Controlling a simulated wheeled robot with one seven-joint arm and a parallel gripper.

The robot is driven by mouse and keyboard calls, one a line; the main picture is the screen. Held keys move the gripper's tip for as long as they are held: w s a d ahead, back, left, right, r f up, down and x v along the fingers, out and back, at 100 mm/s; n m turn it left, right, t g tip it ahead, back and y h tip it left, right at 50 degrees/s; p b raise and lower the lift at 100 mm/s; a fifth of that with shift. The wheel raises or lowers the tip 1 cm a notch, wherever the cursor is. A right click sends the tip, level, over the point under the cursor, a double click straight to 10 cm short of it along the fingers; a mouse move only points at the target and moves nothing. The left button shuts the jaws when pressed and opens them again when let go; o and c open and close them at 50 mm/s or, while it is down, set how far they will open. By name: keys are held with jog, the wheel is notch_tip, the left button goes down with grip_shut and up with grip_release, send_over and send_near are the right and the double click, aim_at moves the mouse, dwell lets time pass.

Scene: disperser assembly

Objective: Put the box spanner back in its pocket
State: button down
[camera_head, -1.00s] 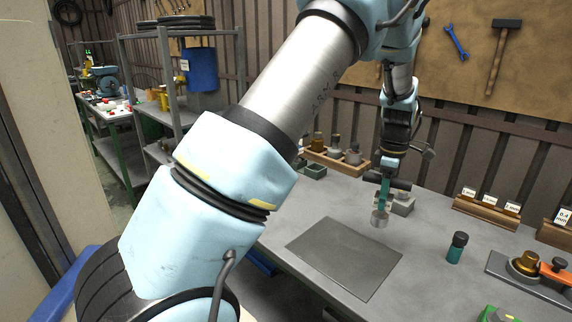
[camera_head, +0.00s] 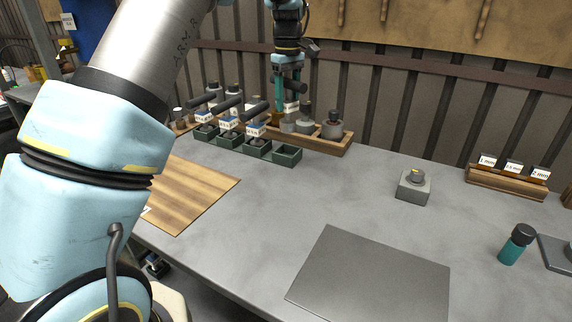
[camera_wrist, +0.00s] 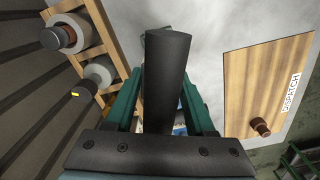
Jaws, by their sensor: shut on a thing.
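My gripper (camera_head: 279,97) has teal fingers and hangs pointing down, near the back of the bench. It is shut on the box spanner, whose black crossbar handle (camera_wrist: 167,80) fills the space between the fingers in the wrist view. The spanner's lower end is hard to make out against the rack parts behind it in the head view. A row of small green pockets (camera_head: 257,149) stands in front and to the left. The rightmost pocket (camera_head: 287,155) looks empty; the others hold black-handled tools (camera_head: 228,104) with labels.
A wooden rack (camera_head: 325,146) with metal parts stands at the back. A grey block (camera_head: 413,188) with a knob is to the right. A wooden dispatch board (camera_head: 195,190) lies at left, a grey mat (camera_head: 370,280) in front. The bench between is clear.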

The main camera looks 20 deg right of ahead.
aim_at(288, 122)
jog(key=shift+f+p, duration=1.25)
jog(key=shift+f, duration=3.5)
jog(key=shift+f, duration=0.15)
jog(key=shift+c, duration=1.2)
grip_release()
notch_tip(288, 122, up, 12)
jog(key=shift+r+b, duration=0.1)
jog(key=shift+b, duration=1.05)
jog(key=s+a+f+m, duration=0.1)
jog(key=a+f, duration=0.1)
jog(key=a, duration=0.9)
jog(key=s+a+f+m, duration=0.1)
jog(key=a, duration=0.9)
jog(key=s+a+f+m, duration=0.1)
jog(key=s+a+f, duration=0.2)
jog(key=s+a, duration=0.4)
jog(key=s+a+f+m+t, duration=0.1)
jog(key=s+a+f, duration=0.2)
jog(key=s+a, duration=0.5)
jog(key=shift+s+a+m+t, duration=0.3)
jog(key=shift+a, duration=0.25)
